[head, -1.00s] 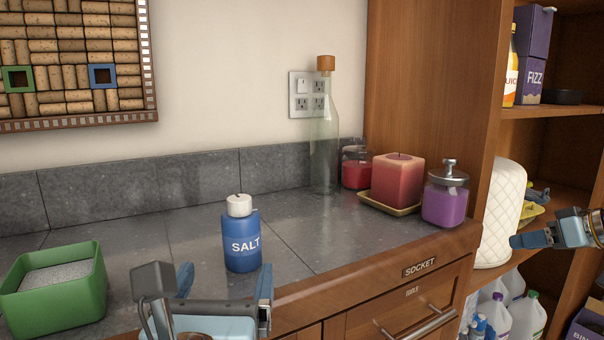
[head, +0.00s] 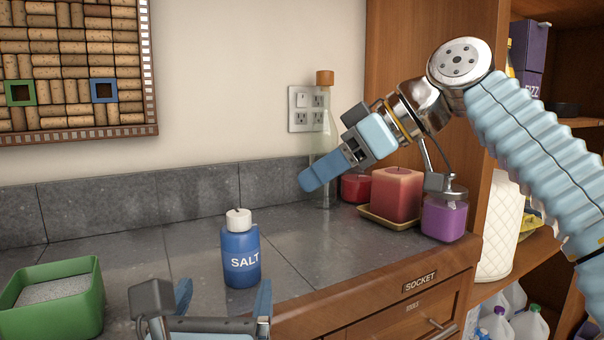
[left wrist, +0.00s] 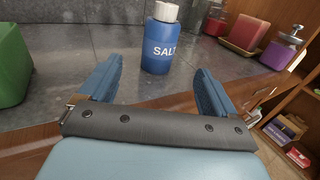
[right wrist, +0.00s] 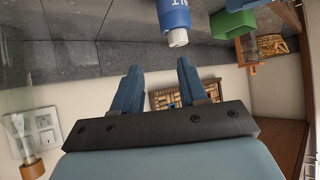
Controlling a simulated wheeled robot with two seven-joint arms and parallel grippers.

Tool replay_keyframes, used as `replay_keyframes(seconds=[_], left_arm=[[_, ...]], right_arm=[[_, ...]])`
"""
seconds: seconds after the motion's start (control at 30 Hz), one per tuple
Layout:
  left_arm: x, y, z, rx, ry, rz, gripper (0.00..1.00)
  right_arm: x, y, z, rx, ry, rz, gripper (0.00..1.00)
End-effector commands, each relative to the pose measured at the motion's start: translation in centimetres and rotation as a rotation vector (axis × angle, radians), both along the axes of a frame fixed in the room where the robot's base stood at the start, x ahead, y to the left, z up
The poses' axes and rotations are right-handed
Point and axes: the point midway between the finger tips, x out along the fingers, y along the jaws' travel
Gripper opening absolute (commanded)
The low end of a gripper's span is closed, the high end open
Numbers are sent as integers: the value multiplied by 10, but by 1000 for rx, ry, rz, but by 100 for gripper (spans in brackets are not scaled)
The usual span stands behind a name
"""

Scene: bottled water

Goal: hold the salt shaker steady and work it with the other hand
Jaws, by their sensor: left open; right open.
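The salt shaker (head: 240,252) is a blue bottle with a white cap and the word SALT. It stands upright on the grey tiled counter. It also shows in the left wrist view (left wrist: 158,45), beyond and between the open fingers, and at the top of the right wrist view (right wrist: 175,18), upside down. My left gripper (head: 225,295) is open and empty at the counter's front edge, just short of the shaker. My right gripper (head: 312,180) is open and empty, raised above the counter to the right of the shaker. Neither gripper touches it.
A green tub (head: 55,300) with white grains stands at the left. A glass bottle (head: 325,150), red candle (head: 398,195) and purple jar (head: 444,215) stand at the back right, partly behind my right arm. The counter around the shaker is clear.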

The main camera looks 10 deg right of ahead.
Motion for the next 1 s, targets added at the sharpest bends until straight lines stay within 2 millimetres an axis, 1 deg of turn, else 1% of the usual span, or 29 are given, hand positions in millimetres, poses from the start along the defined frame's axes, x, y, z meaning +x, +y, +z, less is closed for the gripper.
replay_keyframes(seconds=[0.03, 0.1, 0.2, 0.27, 0.37, 0.47, 0.6, 0.8, 0.9, 1.0], left_arm=[[0, 0, 0, 0, 0, 0, 91], [0, 0, 0, 0, 0, 0, 91], [3, 0, 0, 0, 1, 1, 91], [8, -1, -1, 0, 3, 1, 91], [21, -4, -1, 0, 3, 1, 91], [42, -8, -1, 0, 3, 1, 91], [73, -12, -1, 1, 3, 2, 91], [111, -19, -1, 0, 2, 1, 91], [124, -21, 0, 0, 0, 0, 91], [132, -22, 0, 0, 1, 1, 91]], right_arm=[[-5, 14, 0, -15, -2, 25, 43], [-9, 27, -1, -32, -2, 42, 43], [-13, 35, -1, -44, -2, 56, 43], [-13, 37, -1, -47, -2, 56, 43], [-13, 36, -1, -46, -2, 56, 43], [-13, 36, -1, -46, -2, 56, 43], [-13, 36, -1, -45, -2, 56, 43], [-13, 36, -1, -45, -2, 56, 43], [-13, 36, -1, -45, -2, 56, 43], [-13, 36, -1, -45, -2, 56, 43]])
